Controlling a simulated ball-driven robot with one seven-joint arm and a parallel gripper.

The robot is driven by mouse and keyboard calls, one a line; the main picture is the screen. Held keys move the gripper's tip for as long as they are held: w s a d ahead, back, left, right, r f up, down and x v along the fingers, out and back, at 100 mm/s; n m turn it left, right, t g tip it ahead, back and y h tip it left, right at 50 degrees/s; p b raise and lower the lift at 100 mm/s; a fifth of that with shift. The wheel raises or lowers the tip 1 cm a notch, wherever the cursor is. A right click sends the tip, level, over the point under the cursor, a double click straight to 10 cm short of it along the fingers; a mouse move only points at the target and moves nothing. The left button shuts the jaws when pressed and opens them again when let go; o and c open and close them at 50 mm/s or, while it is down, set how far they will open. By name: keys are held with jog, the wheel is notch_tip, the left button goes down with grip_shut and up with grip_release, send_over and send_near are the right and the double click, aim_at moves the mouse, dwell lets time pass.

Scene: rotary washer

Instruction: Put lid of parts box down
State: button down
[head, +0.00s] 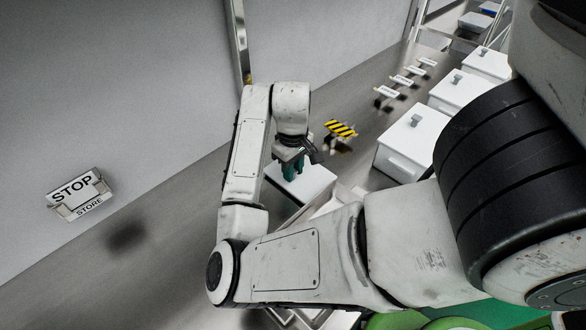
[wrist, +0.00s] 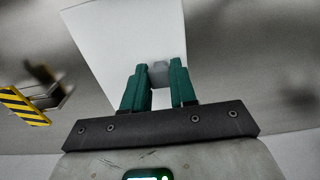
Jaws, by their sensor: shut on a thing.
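The lid is a flat white panel (head: 308,184) below my gripper (head: 293,170) in the head view. In the wrist view the lid (wrist: 125,40) fills the upper middle, with a small grey knob (wrist: 159,73) on it. My gripper's green fingers (wrist: 158,88) are shut on this knob, one on each side. I cannot tell whether the lid hangs free or touches the surface below. Part of it is hidden behind the fingers and my arm. An open white box (head: 342,198) shows partly behind my forearm, close to the lid; its inside is mostly hidden.
Several white lidded boxes with grey knobs (head: 412,142) stand in a row on the right. A yellow-black striped sign (head: 341,128) stands behind the gripper; it also shows in the wrist view (wrist: 22,105). A STOP STORE sign (head: 79,193) is at left. Grey surface beside my arm is clear.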

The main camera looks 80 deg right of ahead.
jog(key=shift+f, duration=0.2)
jog(key=c, duration=0.9)
grip_release()
